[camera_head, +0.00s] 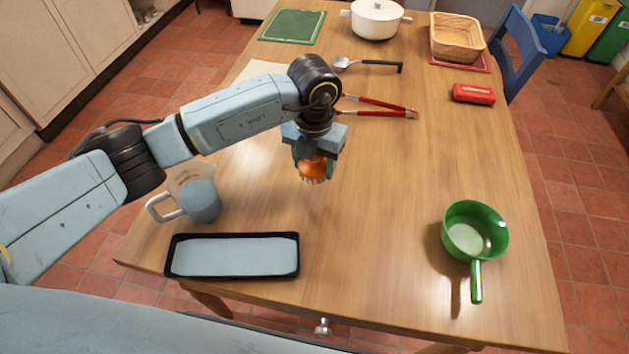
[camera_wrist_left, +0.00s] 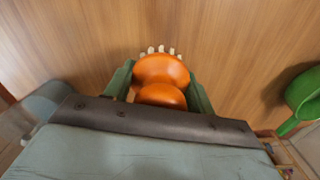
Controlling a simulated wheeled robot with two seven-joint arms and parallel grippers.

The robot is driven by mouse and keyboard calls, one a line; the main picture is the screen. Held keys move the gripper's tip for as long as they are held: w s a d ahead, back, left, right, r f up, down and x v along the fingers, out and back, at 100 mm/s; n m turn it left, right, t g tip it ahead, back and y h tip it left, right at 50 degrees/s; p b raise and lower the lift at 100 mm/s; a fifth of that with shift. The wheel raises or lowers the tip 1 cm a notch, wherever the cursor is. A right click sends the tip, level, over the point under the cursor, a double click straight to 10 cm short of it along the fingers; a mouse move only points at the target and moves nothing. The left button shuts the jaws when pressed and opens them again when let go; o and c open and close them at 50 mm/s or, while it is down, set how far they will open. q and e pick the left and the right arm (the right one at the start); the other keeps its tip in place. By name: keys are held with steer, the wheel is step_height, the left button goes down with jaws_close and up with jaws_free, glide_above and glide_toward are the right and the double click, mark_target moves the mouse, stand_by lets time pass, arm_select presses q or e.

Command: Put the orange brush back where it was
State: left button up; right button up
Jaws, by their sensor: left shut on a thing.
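The orange brush (camera_head: 313,168) is held by my left gripper (camera_head: 312,160) over the middle of the wooden table. Its orange body points down with pale bristle tufts at the lower end. In the left wrist view the orange brush (camera_wrist_left: 162,80) sits between the two green fingers of my left gripper (camera_wrist_left: 160,92), which are shut on it. The pale bristles show at its far edge. I cannot tell exactly how high it is above the table. My right gripper is in neither view.
A black tray with a pale inside (camera_head: 168,272) lies at the front left, by a measuring jug (camera_head: 200,200). A green saucepan (camera_head: 447,228) stands front right.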

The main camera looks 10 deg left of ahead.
mark_target(313, 190)
arm_select(q)
step_height(313, 190, down, 7)
steer(key=shift+f+b, duration=0.1)
steer(key=shift+b, duration=0.5)
steer(key=shift+a+f, duration=0.1)
steer(key=o, duration=1)
steer(key=shift+c, duration=0.2)
steer(key=r, duration=0.4)
steer(key=r+p, duration=0.1)
steer(key=r, duration=0.3)
steer(key=r+p, duration=0.1)
steer(key=r, duration=0.3)
steer(key=shift+d+r, duration=0.3)
steer(key=shift+r, duration=0.05)
